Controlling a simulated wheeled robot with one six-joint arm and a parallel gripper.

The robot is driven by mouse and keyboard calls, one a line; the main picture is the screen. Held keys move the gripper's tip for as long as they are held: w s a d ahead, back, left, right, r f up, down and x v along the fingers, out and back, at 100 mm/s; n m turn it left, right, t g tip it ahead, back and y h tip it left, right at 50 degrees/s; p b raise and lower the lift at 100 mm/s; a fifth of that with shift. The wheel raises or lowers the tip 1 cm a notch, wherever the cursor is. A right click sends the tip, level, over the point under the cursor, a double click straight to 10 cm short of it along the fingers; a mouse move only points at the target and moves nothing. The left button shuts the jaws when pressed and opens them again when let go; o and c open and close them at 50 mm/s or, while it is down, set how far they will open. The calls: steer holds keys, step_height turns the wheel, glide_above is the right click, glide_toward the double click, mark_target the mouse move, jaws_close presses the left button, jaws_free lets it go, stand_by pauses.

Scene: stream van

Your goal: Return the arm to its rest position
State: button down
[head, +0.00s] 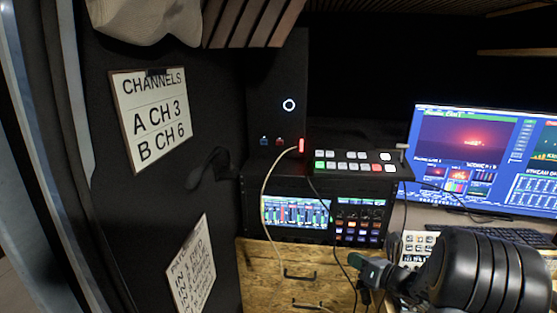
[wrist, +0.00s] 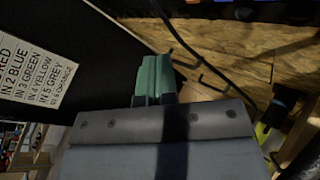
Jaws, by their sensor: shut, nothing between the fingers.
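My arm reaches in from the lower right of the head view. My gripper (head: 366,264) is in front of the wooden cabinet (head: 262,262), below the rack screens. In the wrist view my gripper (wrist: 154,78) shows green fingers pressed together. It is shut and nothing shows between the fingers. The lower part of the cabinet is partly hidden behind my arm.
A switcher panel (head: 345,160) sits on the rack, with a pale cable and dark cables hanging down in front. A monitor (head: 470,150) and keyboard stand at right. A CHANNELS sign (head: 150,120) and a second sign (head: 192,268) are on the dark left wall.

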steer(key=s+a+f+n+g+h, duration=0.15)
steer(key=s+a+n+g, duration=0.4)
steer(key=n, duration=0.55)
steer(key=s+a+f+n+g+h, duration=0.1)
steer(key=s+a+n+g+h, duration=0.1)
steer(key=s+n+g, duration=0.6)
steer(key=s+a+r+n+t+h, duration=0.1)
steer(key=s+r+n+t+h, duration=0.1)
steer(key=r+n, duration=0.2)
steer(key=s+a+r+n+t+h, duration=0.1)
steer(key=s+r+n+t+h, duration=0.1)
steer(key=n, duration=0.9)
step_height(320, 180, up, 3)
steer(key=shift+s+a+f+n+h, duration=0.25)
steer(key=shift+s+h, duration=0.2)
steer(key=shift+h, duration=0.4)
steer(key=c, duration=1.8)
jaws_free()
steer(key=shift+t, duration=0.25)
steer(key=shift+c, duration=0.2)
